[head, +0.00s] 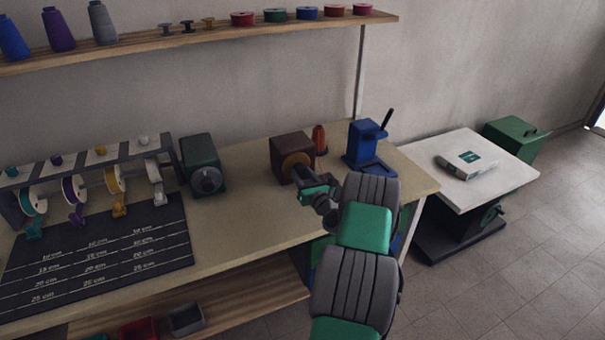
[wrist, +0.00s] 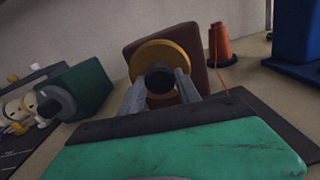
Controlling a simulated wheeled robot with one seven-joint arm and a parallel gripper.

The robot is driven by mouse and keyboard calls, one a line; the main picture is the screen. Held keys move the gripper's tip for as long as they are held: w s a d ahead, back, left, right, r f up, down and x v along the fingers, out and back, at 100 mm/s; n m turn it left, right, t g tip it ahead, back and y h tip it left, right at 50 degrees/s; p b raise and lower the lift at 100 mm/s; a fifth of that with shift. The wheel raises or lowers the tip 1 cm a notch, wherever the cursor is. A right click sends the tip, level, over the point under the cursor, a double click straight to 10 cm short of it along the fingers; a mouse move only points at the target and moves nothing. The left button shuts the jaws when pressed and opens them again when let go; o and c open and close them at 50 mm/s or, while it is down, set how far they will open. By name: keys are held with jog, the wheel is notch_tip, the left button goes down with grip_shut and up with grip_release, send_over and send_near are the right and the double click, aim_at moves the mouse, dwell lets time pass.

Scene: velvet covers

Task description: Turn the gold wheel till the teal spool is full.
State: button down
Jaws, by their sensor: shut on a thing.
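A dark green box with a grey dial (head: 199,150) stands left of the brown box. An orange thread cone (head: 319,139) and a blue press (head: 367,145) stand to its right. A dark measuring mat (head: 100,250) covers the bench's left. A shelf (head: 200,36) with cones and reels hangs above.

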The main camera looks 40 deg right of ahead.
jog(key=shift+m, duration=0.6)
jog(key=c, duration=0.9)
grip_release()
jog(key=shift+o, duration=0.2)
jog(key=b+v, duration=0.1)
jog(key=v, duration=0.6)
jog(key=shift+s+a, duration=0.15)
jog(key=shift+s, duration=0.25)
